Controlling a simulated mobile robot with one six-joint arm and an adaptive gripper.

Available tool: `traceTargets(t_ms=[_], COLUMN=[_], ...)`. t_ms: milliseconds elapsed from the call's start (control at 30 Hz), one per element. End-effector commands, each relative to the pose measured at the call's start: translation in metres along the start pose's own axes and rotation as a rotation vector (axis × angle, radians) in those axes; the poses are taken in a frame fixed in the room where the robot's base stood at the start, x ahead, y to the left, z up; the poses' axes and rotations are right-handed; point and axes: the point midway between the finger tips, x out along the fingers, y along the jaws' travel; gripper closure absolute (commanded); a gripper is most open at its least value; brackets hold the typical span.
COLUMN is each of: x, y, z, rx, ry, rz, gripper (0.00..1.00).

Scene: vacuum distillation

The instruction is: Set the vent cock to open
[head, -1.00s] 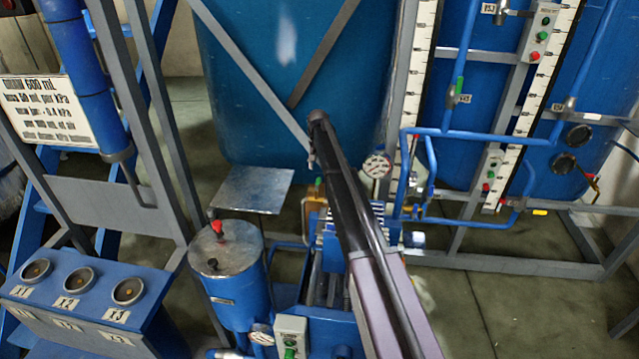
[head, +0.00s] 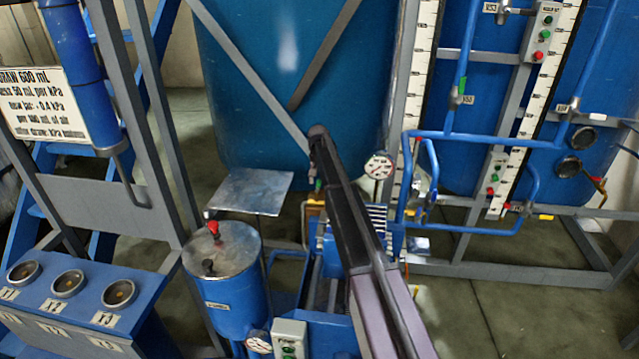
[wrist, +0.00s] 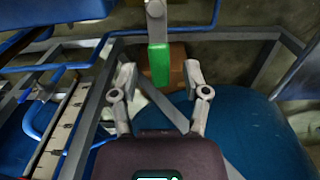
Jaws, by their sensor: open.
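A cock with a green handle (wrist: 160,65) hangs from a grey metal stem in the wrist view, in front of a brown block (wrist: 168,80). I cannot read a label that names it as the vent cock. My gripper (wrist: 160,78) is open, with one finger on each side of the green handle and gaps showing; I see no contact. In the head view a small green handle (head: 318,185) shows just beside my arm, above an orange-brown part. My fingertips are mostly hidden there. Another cock with a red handle (head: 213,227) stands on the lid of a blue pot.
The blue pot (head: 228,300) stands left of my arm, with a metal plate (head: 250,192) behind it. A large blue tank (head: 290,80) is behind. A round gauge (head: 379,166) and blue pipes (head: 480,136) lie close on the right. A gauge panel (head: 68,283) is at lower left.

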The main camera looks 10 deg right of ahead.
Motion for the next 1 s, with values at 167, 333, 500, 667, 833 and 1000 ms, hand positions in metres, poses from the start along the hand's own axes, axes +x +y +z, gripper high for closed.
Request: traceTargets(t_ms=[167, 333, 500, 667, 833, 1000], x=[0.0, 0.0, 0.0001, 0.0001, 0.0002, 0.0002], y=[0.0004, 0.0006, 0.0008, 0.0029, 0.0025, 0.004], z=[-0.0001, -0.0002, -0.0003, -0.0008, -0.0001, 0.0005], rx=[0.0, 0.001, 0.001, 0.002, 0.014, 0.057], ry=[0.0, 0.0, 0.0, 0.0, 0.0, -0.001], rz=[0.0, 0.0, 0.0, 0.0, 0.001, 0.001], gripper=[0.4, 0.61, 1.0, 1.0, 1.0, 1.0])
